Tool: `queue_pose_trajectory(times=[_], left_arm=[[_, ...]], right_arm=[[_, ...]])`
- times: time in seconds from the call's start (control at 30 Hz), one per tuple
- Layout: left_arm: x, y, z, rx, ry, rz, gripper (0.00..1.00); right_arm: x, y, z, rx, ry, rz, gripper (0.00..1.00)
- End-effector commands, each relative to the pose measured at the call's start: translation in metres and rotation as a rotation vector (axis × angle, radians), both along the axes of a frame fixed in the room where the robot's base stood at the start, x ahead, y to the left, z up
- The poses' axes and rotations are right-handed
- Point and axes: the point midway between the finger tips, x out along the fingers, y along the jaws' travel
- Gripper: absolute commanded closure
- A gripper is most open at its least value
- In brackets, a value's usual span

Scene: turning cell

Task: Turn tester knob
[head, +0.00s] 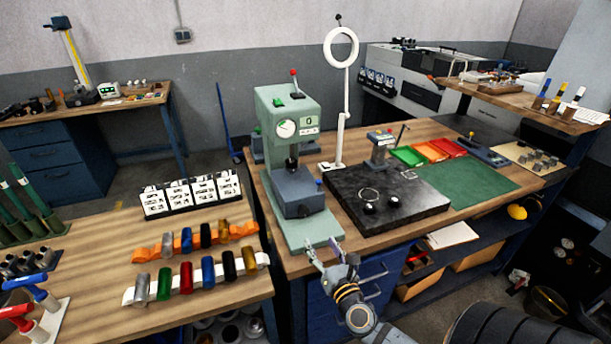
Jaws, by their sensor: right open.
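The pale green tester (270,140) stands upright on the bench at the centre, with a round dial (286,129) and a small display on its front. A lever with a red ball (293,73) rises from its top. A small blue knob-like part (319,183) shows at the right side of its grey lower block (298,193); I cannot tell which part is the task's knob. My right gripper (322,244) is open and empty at the front edge of the tester's base, below and in front of the block. My left gripper is out of view.
A dark plate (400,216) with round parts lies right of the tester. A ring lamp on a white stand (341,130) rises behind. A green mat (470,182) and coloured trays (432,150) lie further right.

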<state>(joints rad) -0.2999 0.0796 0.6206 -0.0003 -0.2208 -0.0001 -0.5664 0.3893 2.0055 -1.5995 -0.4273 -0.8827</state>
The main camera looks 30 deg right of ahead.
Motion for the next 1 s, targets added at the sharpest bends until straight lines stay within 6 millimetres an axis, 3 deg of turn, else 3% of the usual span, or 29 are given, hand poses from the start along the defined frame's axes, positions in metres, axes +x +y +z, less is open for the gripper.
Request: queue_pose_trajectory(times=[0.47,0.73,1.0], left_arm=[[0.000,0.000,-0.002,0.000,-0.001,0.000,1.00],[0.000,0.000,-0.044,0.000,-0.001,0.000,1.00],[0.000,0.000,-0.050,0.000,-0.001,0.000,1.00]], right_arm=[[0.001,0.000,-0.001,-0.009,0.001,0.000,0.38],[0.017,-0.006,-0.001,-0.339,0.070,-0.007,0.38],[0.023,-0.005,0.006,-0.497,0.120,0.000,0.38]])
